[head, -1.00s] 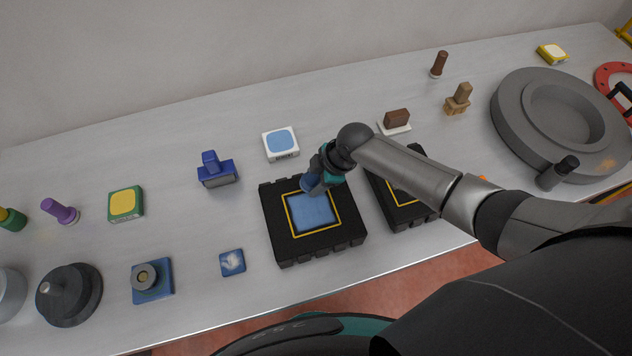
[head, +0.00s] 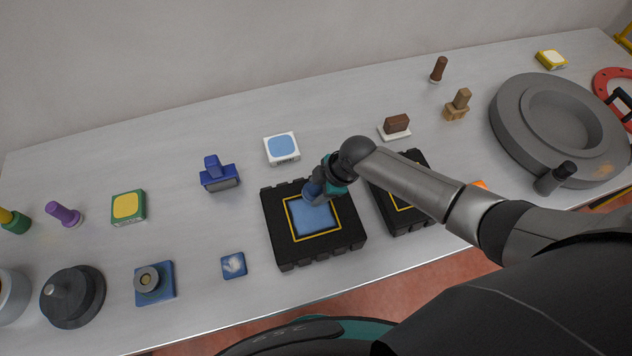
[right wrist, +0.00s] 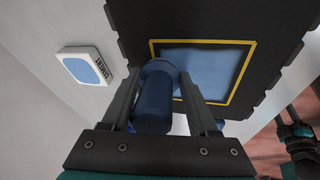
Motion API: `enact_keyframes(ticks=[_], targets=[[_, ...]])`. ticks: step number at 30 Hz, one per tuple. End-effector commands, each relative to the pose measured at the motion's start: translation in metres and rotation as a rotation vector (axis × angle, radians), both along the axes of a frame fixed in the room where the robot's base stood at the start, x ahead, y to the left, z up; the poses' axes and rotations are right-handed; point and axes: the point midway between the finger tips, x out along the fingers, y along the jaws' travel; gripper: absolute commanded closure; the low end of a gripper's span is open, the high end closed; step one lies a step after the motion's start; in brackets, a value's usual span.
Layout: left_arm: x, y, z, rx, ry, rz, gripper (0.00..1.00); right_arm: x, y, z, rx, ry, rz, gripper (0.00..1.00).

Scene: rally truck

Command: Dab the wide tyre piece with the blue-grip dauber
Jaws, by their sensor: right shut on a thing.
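The wide tyre piece (head: 350,237) is a black block with notched edges, lying flat on the table. A yellow outline on its top frames a blue patch (head: 313,219). My right gripper (head: 316,188) is over the back part of that patch. It is shut on the blue-grip dauber (right wrist: 155,97), whose blue grip sits between the fingers in the right wrist view. The dauber's lower end is at or just above the patch; I cannot tell if it touches. The tyre piece also shows in the right wrist view (right wrist: 200,22).
A narrower black tyre piece (head: 416,216) lies to the right, partly under my right arm. A white pad with a blue top (head: 282,149) stands behind. A blue stamp-like block (head: 219,174) is further left. The large grey round thing (head: 522,135) is at right.

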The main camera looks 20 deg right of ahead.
Motion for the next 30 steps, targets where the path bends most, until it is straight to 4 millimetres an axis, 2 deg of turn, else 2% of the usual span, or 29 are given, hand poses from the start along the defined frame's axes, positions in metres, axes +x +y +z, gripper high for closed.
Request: enact_keyframes(ticks=[10, 21, 30], targets=[[0.000, 0.000, -0.002, 0.000, 0.000, 0.000, 0.50, 0.003, 0.000, -0.001, 0.000, -0.001, 0.001, 1.00], [0.000, 0.000, -0.012, 0.000, 0.000, 0.000, 0.50, 0.019, 0.000, 0.000, 0.000, -0.002, 0.000, 1.00], [0.000, 0.000, -0.011, 0.000, 0.000, 0.000, 0.50, 0.019, 0.000, 0.001, 0.000, -0.001, 0.001, 1.00]])
